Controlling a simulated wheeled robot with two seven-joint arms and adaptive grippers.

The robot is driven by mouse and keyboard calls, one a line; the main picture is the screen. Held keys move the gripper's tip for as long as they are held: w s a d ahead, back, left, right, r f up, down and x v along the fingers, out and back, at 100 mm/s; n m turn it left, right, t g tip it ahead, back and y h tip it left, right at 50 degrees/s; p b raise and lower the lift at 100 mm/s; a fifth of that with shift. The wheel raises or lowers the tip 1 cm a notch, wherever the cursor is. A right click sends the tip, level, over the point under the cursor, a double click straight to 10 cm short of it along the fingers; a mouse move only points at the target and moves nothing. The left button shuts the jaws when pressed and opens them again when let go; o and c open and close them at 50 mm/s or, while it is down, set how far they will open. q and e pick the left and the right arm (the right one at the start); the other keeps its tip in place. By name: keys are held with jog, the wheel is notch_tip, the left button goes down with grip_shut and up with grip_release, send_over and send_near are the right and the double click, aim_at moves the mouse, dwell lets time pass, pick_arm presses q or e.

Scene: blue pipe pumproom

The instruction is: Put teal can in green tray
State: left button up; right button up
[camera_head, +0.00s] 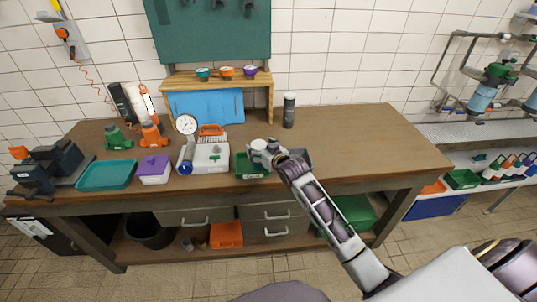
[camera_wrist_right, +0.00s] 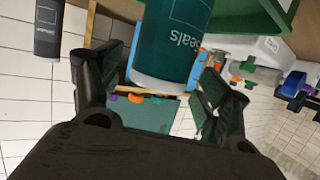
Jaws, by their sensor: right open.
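The teal can (camera_wrist_right: 172,40), with white lettering on its side, lies between the two fingers of my right gripper in the right wrist view. My right gripper (camera_wrist_right: 160,95) is open around the can, with gaps on both sides. In the head view the can's pale end (camera_head: 259,144) shows beside my right gripper (camera_head: 268,153), at the green tray (camera_head: 250,172). The green tray's wall also shows in the right wrist view (camera_wrist_right: 250,22), close to the can. I cannot tell whether the can rests on the tray's floor. My left gripper is out of view.
A white box (camera_head: 211,158) and a gauge (camera_head: 186,124) stand left of the green tray. A dark spray can (camera_head: 289,110) stands behind. The bench's right side (camera_head: 370,140) is clear.

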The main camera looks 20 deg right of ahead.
jog(key=shift+v, duration=3)
